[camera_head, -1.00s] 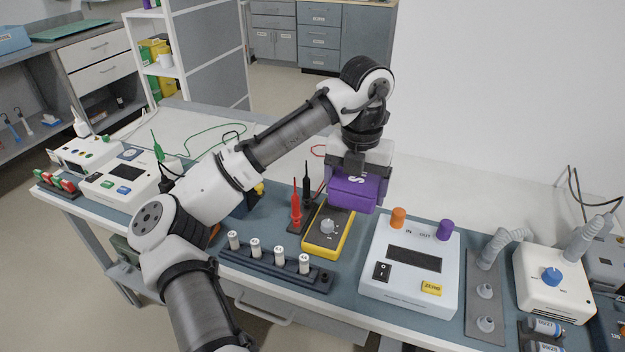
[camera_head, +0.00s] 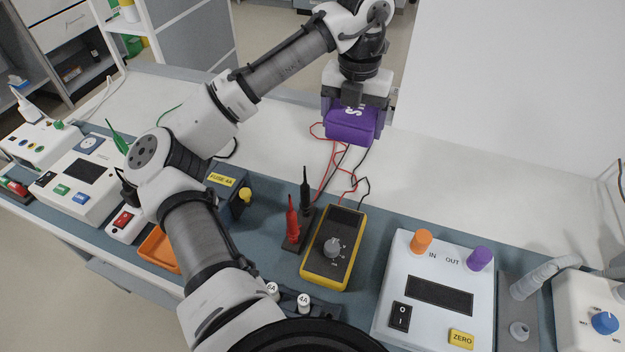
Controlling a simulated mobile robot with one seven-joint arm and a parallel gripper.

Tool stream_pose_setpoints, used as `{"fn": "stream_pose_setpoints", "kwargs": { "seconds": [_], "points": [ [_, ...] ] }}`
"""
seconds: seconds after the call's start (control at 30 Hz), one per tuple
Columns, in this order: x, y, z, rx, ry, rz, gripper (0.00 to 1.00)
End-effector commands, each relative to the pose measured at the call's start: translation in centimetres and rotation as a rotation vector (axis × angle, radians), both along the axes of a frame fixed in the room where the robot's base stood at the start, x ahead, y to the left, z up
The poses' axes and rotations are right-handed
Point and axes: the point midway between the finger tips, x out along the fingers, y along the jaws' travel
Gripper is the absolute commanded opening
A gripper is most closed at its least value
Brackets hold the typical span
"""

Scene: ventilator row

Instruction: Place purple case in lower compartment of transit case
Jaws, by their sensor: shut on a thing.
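My gripper (camera_head: 355,100) is shut on the purple case (camera_head: 351,126), which has white lettering on its top. It holds the case in the air above the back part of the bench, behind the yellow multimeter. The gripper covers the upper part of the case. I cannot make out a transit case or its lower compartment in this view.
Below stand the yellow multimeter (camera_head: 333,248), red and black probes (camera_head: 292,222) and a white IN/OUT device (camera_head: 436,290). A blue fuse box (camera_head: 228,190) and orange tray (camera_head: 159,249) are to the left. The white back strip of the bench (camera_head: 470,155) is mostly clear.

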Motion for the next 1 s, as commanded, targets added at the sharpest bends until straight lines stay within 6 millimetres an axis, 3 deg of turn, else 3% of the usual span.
{"fn": "stream_pose_setpoints", "kwargs": {
  "seconds": [0.17,0.7,1.0],
  "points": [
    [0.0,0.0,-1.0,-0.001,0.002,0.0,0.54],
    [-0.1,0.0,-13.9,0.0,0.002,0.001,0.54],
    [-0.1,0.0,-17.1,0.001,0.002,0.0,0.54]
  ]
}}
